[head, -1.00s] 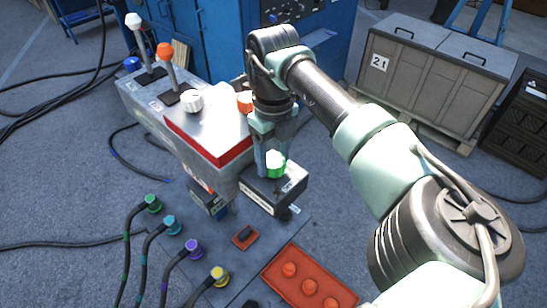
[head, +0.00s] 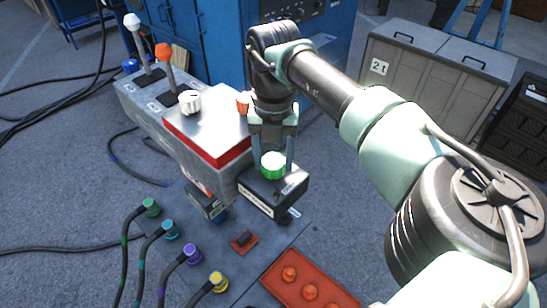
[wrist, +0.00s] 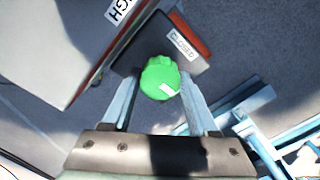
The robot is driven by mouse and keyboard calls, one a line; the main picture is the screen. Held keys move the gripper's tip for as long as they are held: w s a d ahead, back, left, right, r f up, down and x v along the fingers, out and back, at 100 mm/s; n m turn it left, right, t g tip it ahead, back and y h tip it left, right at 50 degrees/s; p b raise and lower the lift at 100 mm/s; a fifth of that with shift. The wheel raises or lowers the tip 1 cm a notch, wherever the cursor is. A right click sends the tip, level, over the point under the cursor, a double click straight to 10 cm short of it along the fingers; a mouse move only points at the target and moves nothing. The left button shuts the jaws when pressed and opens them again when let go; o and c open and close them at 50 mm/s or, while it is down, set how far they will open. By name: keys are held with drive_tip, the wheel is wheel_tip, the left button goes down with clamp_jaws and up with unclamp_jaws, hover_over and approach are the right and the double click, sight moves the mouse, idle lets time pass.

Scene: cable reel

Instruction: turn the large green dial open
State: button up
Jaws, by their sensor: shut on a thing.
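The large green dial (head: 273,165) sits on top of a dark box (head: 273,192) at the front end of the grey console. My gripper (head: 272,152) reaches down over it from above, with one finger at each side. In the wrist view the dial (wrist: 160,78) lies between the fingertips, and my gripper (wrist: 158,84) is shut on it. A white mark shows on the dial's lower right side. A "CLOSED" label (wrist: 184,44) is on the box, above and right of the dial.
A red-edged metal cover (head: 208,132) stands close left of my gripper. Several cable plugs and a red button panel (head: 308,283) are below.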

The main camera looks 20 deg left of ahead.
sight(273, 160)
drive_tip(key=shift+r+m, duration=0.1)
drive_tip(key=shift+m, duration=0.3)
drive_tip(key=o, duration=1.4)
wheel_tip(273, 160, up, 13)
drive_tip(key=b, duration=0.3)
